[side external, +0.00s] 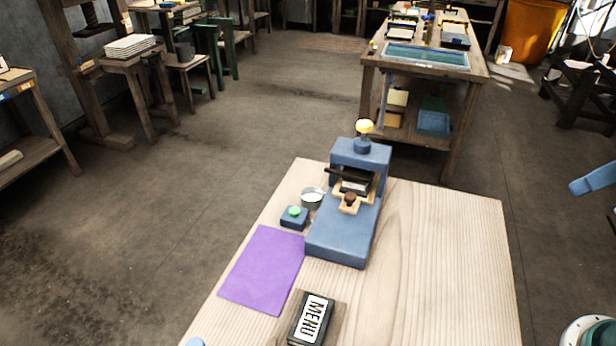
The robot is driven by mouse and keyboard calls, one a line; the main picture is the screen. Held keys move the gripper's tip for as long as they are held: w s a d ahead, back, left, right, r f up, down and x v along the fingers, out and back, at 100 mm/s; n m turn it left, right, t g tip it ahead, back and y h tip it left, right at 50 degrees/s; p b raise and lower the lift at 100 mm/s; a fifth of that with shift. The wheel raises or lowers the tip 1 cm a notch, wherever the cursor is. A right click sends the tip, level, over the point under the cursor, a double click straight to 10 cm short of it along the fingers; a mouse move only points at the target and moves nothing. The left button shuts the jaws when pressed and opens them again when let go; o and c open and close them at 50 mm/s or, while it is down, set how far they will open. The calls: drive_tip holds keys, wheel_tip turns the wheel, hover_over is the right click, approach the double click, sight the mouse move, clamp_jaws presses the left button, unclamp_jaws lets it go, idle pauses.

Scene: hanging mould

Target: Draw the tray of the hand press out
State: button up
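The blue hand press (338,240) stands on the pale wooden table, with a pale knob on top of its upright head. Its tan tray (346,208) sits low in the press, on the blue bed and partly under the head. A brown round knob (350,198) is at the tray's front. A dark bar crosses in front of the head, and the back of the tray is hidden beneath it. My gripper is not in view; only parts of my arm show at the right edge.
A small blue box with a green top (294,213) and a round metal tin (312,198) stand close left of the press. The table's right side (450,260) is clear.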

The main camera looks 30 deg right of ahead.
drive_tip(key=shift+o, duration=0.2)
drive_tip(key=w+a+r+m+g, duration=0.1)
drive_tip(key=w+r+m, duration=0.2)
drive_tip(key=w, duration=0.6)
drive_tip(key=shift+w+a, duration=0.2)
drive_tip(key=shift+a, duration=0.2)
drive_tip(key=m+g, duration=0.5)
drive_tip(key=m, duration=0.5)
hover_over(350, 196)
wheel_tip(350, 196, down, 15)
wheel_tip(350, 196, down, 14)
drive_tip(key=shift+d+r, duration=0.1)
clamp_jaws()
